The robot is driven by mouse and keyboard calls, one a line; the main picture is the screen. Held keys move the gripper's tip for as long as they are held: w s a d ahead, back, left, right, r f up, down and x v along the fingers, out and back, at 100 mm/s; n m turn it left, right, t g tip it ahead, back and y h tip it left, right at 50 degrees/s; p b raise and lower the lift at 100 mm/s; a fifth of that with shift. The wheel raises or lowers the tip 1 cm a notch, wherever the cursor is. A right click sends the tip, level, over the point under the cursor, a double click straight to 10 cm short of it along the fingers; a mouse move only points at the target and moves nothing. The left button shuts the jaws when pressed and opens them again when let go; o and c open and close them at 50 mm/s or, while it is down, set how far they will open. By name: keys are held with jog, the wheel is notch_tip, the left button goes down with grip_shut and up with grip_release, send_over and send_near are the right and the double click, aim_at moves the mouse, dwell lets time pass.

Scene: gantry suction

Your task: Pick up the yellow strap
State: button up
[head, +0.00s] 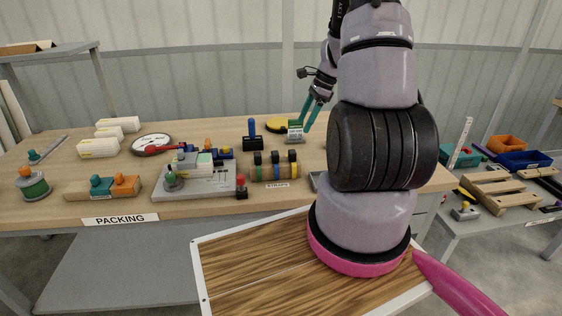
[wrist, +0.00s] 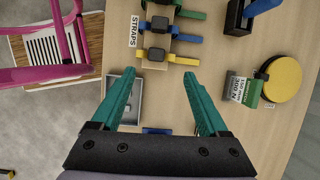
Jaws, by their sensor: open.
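The yellow strap (wrist: 183,60) is in the wrist view, the nearest to my gripper of three straps on a wooden holder, beside green and blue ones. In the head view it stands at the right end of the holder (head: 292,157). My gripper (wrist: 158,74) is open, with nothing between its teal fingers. In the wrist view the strap's dark buckle (wrist: 156,55) lies just beyond the gap between the fingertips. In the head view my gripper (head: 311,114) is above the table, behind and right of the straps.
A grey tray (wrist: 137,108) lies under the left finger in the wrist view. A labelled green-and-white block (wrist: 236,88) and a yellow disc (wrist: 282,79) stand to the right. A blue-handled black stand (head: 252,138) is behind the straps in the head view.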

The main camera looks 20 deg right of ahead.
aim_at(293, 151)
jog(key=x, duration=0.7)
jog(key=shift+s+d+f, duration=0.1)
jog(key=shift+s+d, duration=0.1)
jog(key=shift+d, duration=0.05)
jog(key=shift+x, duration=2.8)
jog(key=shift+s+a, duration=0.1)
jog(key=shift+s, duration=0.1)
grip_shut()
